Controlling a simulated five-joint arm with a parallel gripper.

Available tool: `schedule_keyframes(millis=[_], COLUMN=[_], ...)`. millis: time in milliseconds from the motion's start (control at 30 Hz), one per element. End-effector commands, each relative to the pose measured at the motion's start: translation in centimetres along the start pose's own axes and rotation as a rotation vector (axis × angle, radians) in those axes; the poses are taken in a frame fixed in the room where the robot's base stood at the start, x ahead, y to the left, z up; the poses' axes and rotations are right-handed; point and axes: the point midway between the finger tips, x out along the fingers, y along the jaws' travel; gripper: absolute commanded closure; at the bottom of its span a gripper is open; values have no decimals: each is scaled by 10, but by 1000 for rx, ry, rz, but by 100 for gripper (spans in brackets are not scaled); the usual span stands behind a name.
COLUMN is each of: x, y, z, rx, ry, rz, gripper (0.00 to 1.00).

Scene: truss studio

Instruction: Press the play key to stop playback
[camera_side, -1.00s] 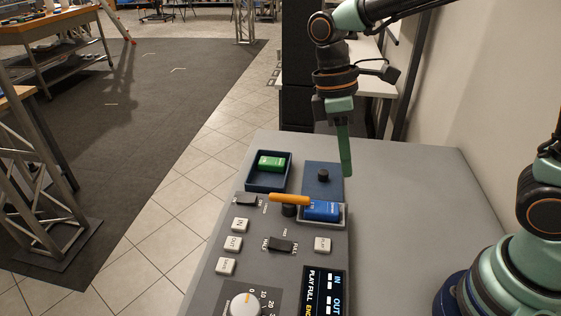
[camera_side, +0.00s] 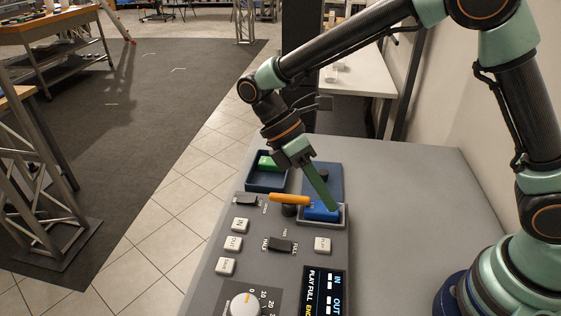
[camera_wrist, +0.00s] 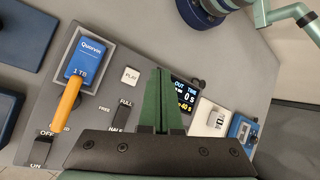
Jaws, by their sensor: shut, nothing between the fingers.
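The play key (camera_side: 322,244) is a small pale square key on the grey console, right of the half/full switch. It also shows in the wrist view (camera_wrist: 130,76), left of my fingertips. My gripper (camera_side: 333,211) is shut and empty, its green fingers tilted down. In the side view its tips overlap the blue drive and are short of the play key. In the wrist view the shut fingers (camera_wrist: 161,72) cover part of the display. The display (camera_side: 322,296) is lit and reads PLAY FULL.
The blue drive (camera_side: 316,213) sits in a grey tray beside an orange-handled lever (camera_side: 289,199). Left of the play key are the half/full switch (camera_side: 281,245), several pale keys (camera_side: 234,243) and a white dial (camera_side: 245,304). The right side of the table is bare.

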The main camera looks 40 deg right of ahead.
Motion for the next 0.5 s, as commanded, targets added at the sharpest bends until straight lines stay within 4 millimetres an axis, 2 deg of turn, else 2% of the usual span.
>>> schedule_keyframes(millis=[233,500], x=[12,41], y=[6,21], z=[-6,-21], rx=[1,2], ry=[-1,-2], rz=[-2,-3], gripper=[100,100])
